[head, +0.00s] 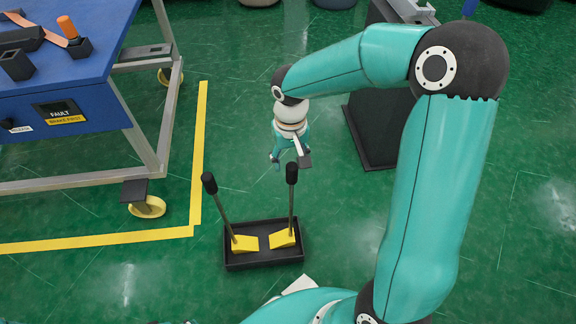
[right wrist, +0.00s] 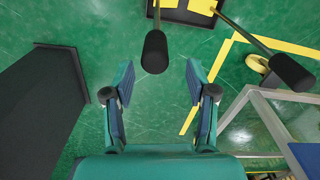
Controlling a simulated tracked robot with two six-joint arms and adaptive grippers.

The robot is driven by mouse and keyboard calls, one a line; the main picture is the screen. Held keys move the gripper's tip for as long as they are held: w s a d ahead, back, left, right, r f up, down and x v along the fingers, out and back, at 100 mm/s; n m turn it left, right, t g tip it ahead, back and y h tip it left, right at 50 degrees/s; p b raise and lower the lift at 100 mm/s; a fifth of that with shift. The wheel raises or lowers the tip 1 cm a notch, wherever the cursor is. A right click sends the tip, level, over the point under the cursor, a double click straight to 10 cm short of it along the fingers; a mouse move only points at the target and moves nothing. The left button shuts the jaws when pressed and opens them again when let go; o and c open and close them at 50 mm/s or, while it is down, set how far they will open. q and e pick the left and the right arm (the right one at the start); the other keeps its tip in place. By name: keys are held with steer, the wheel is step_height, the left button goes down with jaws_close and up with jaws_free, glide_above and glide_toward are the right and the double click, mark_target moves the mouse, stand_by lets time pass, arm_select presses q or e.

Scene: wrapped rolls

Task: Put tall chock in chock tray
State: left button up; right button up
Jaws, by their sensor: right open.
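A black tray (head: 265,264) sits on the green floor. Two yellow wedge chocks, a left one (head: 244,244) and a right one (head: 282,239), lie in it, each with an upright dark handle. The handles look about equally long, so I cannot tell which chock is the tall one. My right gripper (head: 276,161) is open and empty, beyond the tray. In the right wrist view, one black handle knob (right wrist: 155,52) lies just ahead of the open fingers (right wrist: 160,77), apparently not touched. The other knob (right wrist: 293,71) is off to the right. My left gripper is out of view.
A blue-topped workbench (head: 60,75) on wheels stands at the left, with dark blocks and an orange-handled item on it. Yellow floor lines (head: 198,150) run beside it. A dark stand (head: 375,130) is behind my right arm. The floor around the tray is mostly clear.

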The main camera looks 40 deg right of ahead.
step_height(320, 180, up, 4)
steer(key=shift+r+p, duration=0.15)
steer(key=shift+p, duration=0.35)
